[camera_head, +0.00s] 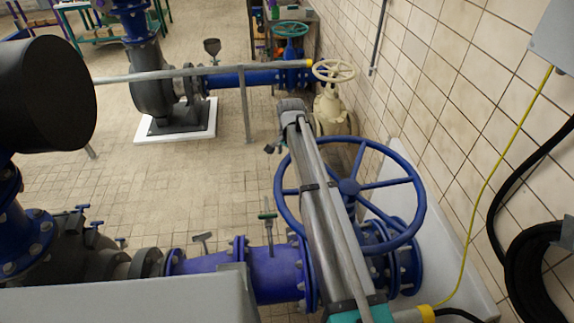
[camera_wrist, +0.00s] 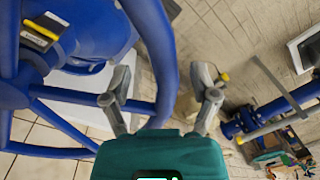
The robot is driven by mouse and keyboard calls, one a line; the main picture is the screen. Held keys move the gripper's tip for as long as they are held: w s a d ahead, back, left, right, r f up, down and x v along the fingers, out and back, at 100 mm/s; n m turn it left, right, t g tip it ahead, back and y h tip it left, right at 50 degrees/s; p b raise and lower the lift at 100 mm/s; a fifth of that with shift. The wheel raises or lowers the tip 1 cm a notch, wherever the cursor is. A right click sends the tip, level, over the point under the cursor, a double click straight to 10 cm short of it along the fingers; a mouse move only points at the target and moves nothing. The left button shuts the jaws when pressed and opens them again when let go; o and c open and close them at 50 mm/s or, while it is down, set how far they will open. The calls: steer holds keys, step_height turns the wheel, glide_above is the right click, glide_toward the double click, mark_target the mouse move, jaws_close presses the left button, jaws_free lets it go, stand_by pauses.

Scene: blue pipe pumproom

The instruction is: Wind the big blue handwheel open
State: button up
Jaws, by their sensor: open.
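The big blue handwheel (camera_head: 349,187) stands at the lower right in the head view, close to the tiled wall, on a blue valve. My arm crosses in front of its left part. In the wrist view the handwheel (camera_wrist: 15,92) shows its hub and spokes at left. Its curved rim runs down between the fingers of my gripper (camera_wrist: 163,82). The gripper is open, with a finger on each side of the rim in the picture. No contact with the rim is visible, and I cannot tell how deep it sits between the fingers. The head view does not show the fingers clearly.
A cream handwheel (camera_head: 334,70) and a teal handwheel (camera_head: 290,29) stand farther back. A grey rail (camera_head: 200,73) crosses behind. Blue pipe (camera_head: 275,272) runs along the bottom. The tiled wall (camera_head: 455,110) bounds the right. Floor (camera_head: 150,190) is clear at middle left.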

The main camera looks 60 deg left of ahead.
steer(key=shift+a+f+b, duration=0.1)
steer(key=shift+f+b, duration=1.05)
steer(key=shift+f, duration=0.25)
jaws_close()
